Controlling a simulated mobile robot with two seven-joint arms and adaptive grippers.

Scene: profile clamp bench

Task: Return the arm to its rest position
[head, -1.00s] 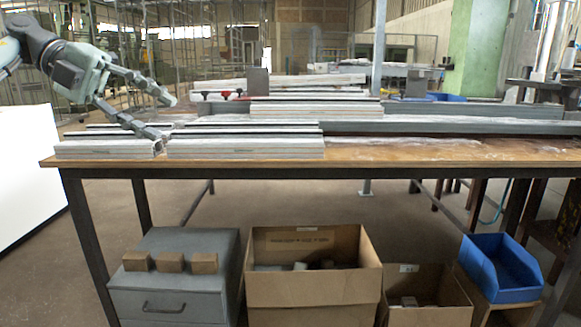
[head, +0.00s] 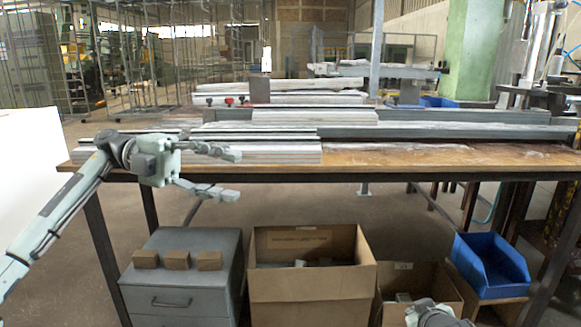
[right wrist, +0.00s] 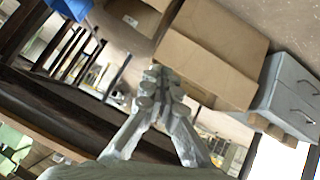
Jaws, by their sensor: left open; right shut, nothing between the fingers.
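My left arm comes in from the left in the head view. Its gripper (head: 236,175) is open and empty, with its fingers apart and pointing right, in front of the near edge of the workbench (head: 390,166). The grey aluminium profiles (head: 265,152) lie on the bench behind it. Part of my right arm shows at the bottom right of the head view, in front of the smaller cardboard box; its fingers are not visible there. In the right wrist view my right gripper (right wrist: 160,85) has its fingertips together with nothing between them.
A grey drawer cabinet (head: 190,275) with several brown blocks (head: 177,260) stands under the bench. Beside it are a large cardboard box (head: 310,285), a smaller box (head: 388,285) and a blue bin (head: 490,265). Red-handled clamps (head: 230,101) sit on the bench.

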